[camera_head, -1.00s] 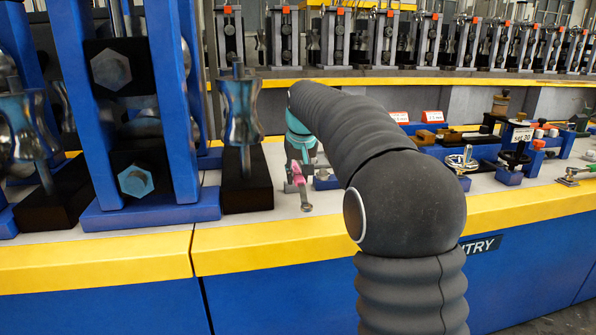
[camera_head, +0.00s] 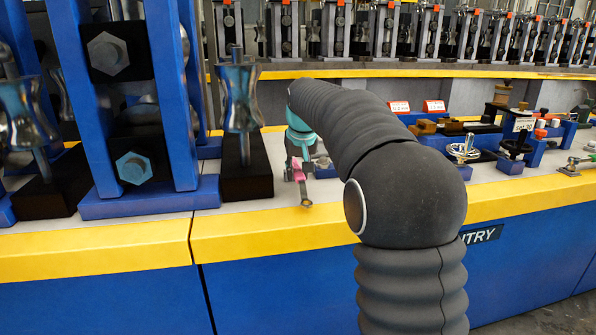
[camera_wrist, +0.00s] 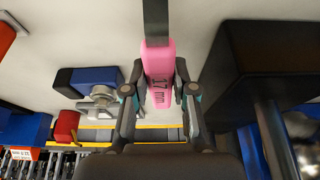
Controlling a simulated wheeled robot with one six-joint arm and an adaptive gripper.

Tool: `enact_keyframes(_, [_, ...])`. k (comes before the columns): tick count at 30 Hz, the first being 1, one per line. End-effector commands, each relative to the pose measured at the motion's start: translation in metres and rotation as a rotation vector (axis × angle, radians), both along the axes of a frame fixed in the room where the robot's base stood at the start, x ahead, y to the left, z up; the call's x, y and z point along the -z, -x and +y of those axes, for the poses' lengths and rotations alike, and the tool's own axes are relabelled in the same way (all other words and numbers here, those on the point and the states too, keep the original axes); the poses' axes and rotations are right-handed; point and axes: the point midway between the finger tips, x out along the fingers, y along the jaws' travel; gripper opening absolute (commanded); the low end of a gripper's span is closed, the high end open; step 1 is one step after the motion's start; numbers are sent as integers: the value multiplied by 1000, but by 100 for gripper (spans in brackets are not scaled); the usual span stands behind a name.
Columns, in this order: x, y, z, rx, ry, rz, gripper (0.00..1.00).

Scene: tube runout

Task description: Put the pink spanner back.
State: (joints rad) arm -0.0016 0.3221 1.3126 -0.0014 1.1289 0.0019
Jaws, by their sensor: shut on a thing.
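The pink spanner has a pink sleeve and a grey metal shaft. In the head view the spanner (camera_head: 299,172) hangs down from my gripper (camera_head: 297,166), its grey ring end lowest, near the yellow front edge of the bench. In the wrist view the spanner (camera_wrist: 158,75) shows its pink sleeve marked "17 mm", between the two fingers of my gripper (camera_wrist: 160,92). My gripper is shut on the sleeve. The spanner's far end runs out of the top of the wrist view. My arm covers part of the bench behind the gripper.
A black block with a metal roller (camera_head: 240,110) stands just left of my gripper. A blue holder (camera_wrist: 92,80) with a metal part lies to the left in the wrist view. Red-and-white signs (camera_head: 433,106) and blue fixtures stand further right.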

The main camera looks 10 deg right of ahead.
Motion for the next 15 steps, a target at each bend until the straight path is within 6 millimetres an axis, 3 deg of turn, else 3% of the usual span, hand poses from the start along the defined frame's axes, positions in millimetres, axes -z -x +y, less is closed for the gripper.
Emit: enact_keyframes(15, [11, 0, 0, 0, 0, 0, 0])
